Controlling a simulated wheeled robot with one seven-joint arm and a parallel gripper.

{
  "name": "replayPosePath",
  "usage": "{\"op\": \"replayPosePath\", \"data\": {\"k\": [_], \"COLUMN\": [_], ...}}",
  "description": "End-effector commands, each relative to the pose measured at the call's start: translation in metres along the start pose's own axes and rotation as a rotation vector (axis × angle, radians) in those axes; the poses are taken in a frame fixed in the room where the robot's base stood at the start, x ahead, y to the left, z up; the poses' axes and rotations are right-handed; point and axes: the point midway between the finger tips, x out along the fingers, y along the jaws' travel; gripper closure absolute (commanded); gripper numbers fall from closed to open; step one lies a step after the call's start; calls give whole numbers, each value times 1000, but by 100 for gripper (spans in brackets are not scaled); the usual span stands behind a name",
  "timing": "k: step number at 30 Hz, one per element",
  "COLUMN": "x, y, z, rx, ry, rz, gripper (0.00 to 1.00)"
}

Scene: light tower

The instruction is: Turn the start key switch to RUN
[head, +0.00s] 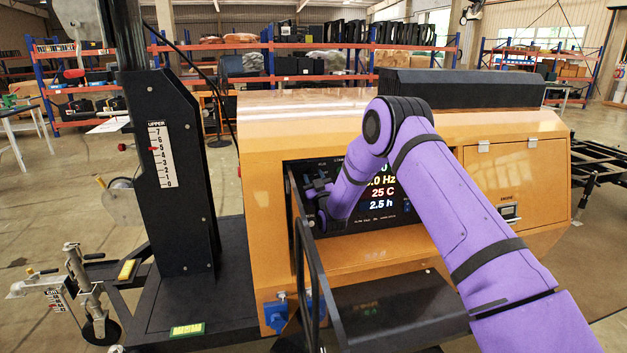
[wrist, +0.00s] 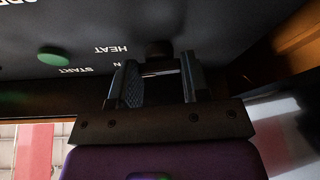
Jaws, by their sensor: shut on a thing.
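The start key switch (wrist: 158,50) is a dark knob on the black control panel (wrist: 90,30) in the wrist view. A thin light edge shows just below it, between my fingers. My gripper (wrist: 158,82) is shut on the switch, one finger on each side, and the fingers hide part of it. The printed labels HEAT and START appear upside down beside it, and the switch's exact position cannot be read. In the head view my gripper (head: 318,192) is at the left part of the panel, and my arm covers the switch.
A green button (wrist: 53,57) sits near the START label. A lit display (head: 382,190) shows right of my wrist. The panel is recessed in the orange housing (head: 262,200); an open door frame (head: 312,265) stands at the left. The black mast (head: 175,190) rises further left.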

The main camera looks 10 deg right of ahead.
Motion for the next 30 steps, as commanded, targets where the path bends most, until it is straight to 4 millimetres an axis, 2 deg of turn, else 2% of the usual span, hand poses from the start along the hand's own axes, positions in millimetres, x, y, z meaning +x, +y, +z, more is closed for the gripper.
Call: {"op": "replayPosePath", "data": {"k": [15, 30], "x": [0, 0], "y": [2, 3], "z": [0, -1], "rx": [-376, -513], "ry": [0, 0], "rz": [-158, -214], "gripper": [81, 81]}}
